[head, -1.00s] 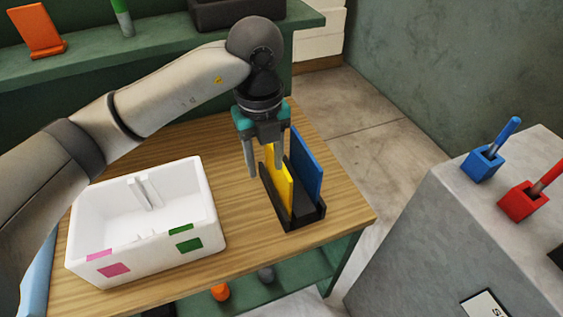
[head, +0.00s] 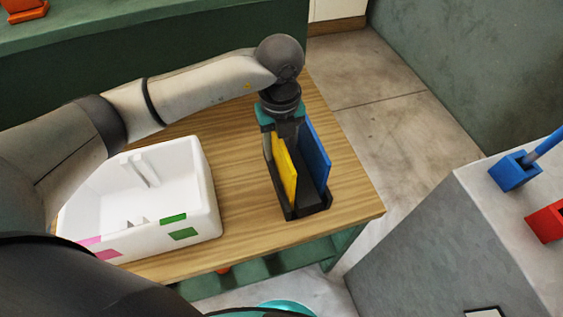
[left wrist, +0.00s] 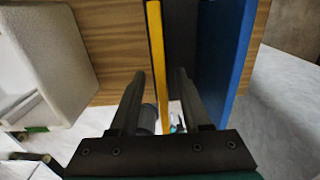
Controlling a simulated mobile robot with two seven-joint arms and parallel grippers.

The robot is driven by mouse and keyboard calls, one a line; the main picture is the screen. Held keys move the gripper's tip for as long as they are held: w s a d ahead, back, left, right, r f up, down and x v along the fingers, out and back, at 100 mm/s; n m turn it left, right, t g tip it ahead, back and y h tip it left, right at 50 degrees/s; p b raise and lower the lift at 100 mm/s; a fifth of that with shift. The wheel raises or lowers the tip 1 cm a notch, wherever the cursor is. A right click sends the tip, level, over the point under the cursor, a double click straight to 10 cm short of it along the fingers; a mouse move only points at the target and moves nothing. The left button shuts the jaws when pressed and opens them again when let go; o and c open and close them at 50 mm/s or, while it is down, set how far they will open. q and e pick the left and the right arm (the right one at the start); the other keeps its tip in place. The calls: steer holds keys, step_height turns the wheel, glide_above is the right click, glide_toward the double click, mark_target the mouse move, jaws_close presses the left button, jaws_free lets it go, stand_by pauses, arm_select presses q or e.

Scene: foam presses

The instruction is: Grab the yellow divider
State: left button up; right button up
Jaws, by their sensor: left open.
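The yellow divider (head: 286,172) stands upright in the black rack (head: 311,207) on the wooden table, left of the blue divider (head: 315,152). My left gripper (head: 281,146) is above the rack, pointing down at the yellow divider. In the left wrist view, the open fingers (left wrist: 159,75) lie one on each side of the yellow divider's thin edge (left wrist: 155,38). The divider is nearer the left finger in that view; contact is not clear. The blue divider (left wrist: 225,60) is just right of the right finger. My right gripper does not show.
A white bin (head: 212,205) with pink and green patches stands left of the rack on the wooden table (head: 240,160). A grey block (head: 430,235) with blue (head: 514,172) and red (head: 548,222) holders is at the right, past a gap.

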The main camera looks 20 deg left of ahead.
mark_target(281, 161)
arm_select(q)
steer(key=shift+d+f, duration=0.15)
steer(key=shift+f, duration=2.55)
jaws_close()
